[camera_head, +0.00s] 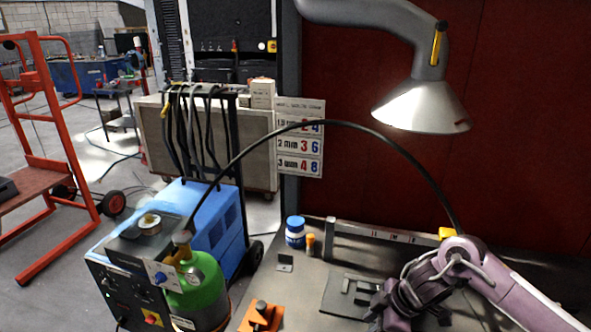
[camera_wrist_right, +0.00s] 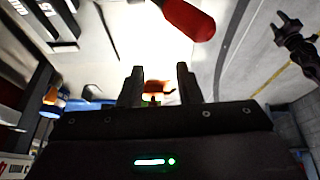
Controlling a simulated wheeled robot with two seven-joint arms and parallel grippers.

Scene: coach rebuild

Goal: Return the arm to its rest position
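My right arm (camera_head: 500,285) comes in from the lower right and reaches over the front right of the dark workbench (camera_head: 300,290). Its gripper (camera_head: 382,312) is at the bottom of the head view, just right of a dark plate with small metal pieces (camera_head: 345,297). In the right wrist view the two fingers of this gripper (camera_wrist_right: 158,88) stand apart. A blurred orange thing (camera_wrist_right: 157,87) shows beyond the gap, and nothing seems to be gripped. My left arm and gripper are not in view.
An orange block (camera_head: 261,317), a blue-and-white jar (camera_head: 295,233) and an orange-topped bottle (camera_head: 310,244) stand on the bench. A fume hood (camera_head: 421,106) hangs above. A black hose (camera_head: 340,122) arches over the bench. A green cylinder (camera_head: 204,290) stands left.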

